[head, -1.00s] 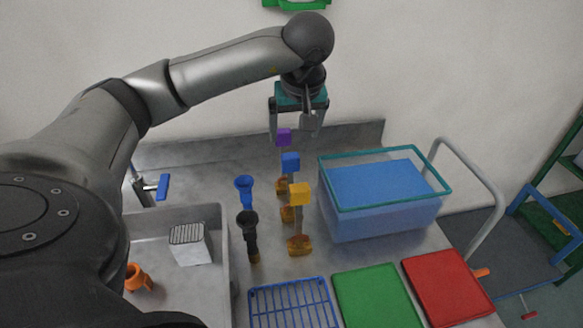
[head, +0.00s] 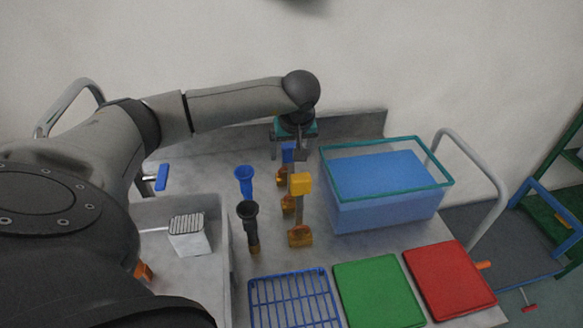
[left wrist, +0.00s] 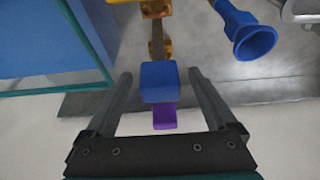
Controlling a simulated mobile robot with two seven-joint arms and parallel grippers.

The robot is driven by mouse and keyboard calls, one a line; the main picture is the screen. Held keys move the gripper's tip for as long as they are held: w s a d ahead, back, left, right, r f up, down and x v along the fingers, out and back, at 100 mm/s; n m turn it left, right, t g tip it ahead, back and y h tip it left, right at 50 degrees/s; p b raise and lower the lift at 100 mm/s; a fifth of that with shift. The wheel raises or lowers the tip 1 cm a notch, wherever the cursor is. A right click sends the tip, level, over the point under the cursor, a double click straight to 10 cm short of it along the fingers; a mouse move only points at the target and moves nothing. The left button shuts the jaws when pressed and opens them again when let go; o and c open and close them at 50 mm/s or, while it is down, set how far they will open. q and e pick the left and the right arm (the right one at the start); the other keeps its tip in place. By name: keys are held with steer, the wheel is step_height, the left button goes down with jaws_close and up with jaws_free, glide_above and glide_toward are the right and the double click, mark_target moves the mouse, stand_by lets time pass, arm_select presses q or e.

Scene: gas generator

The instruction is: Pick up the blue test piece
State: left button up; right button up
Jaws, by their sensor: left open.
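The blue test piece (head: 287,154) has a blue block on top of a thin stem and stands upright in the row between the yellow and purple pieces. In the left wrist view its blue block (left wrist: 160,82) lies between the two spread fingers. My left gripper (head: 292,153) is open, pointing down over it, with a finger on each side; contact cannot be told. The purple piece (left wrist: 164,118) also shows between the fingers, nearer the palm, and is hidden by the gripper in the head view. The right gripper is not in view.
The yellow piece (head: 301,184) stands just in front. A blue funnel (head: 244,176) and a black funnel (head: 247,210) stand left of it. Green (head: 378,297) and red (head: 449,281) trays lie in front.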

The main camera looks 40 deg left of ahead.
arm_select(q)
steer(key=shift+x, duration=1.1)
jaws_close()
steer(key=shift+r, duration=0.1)
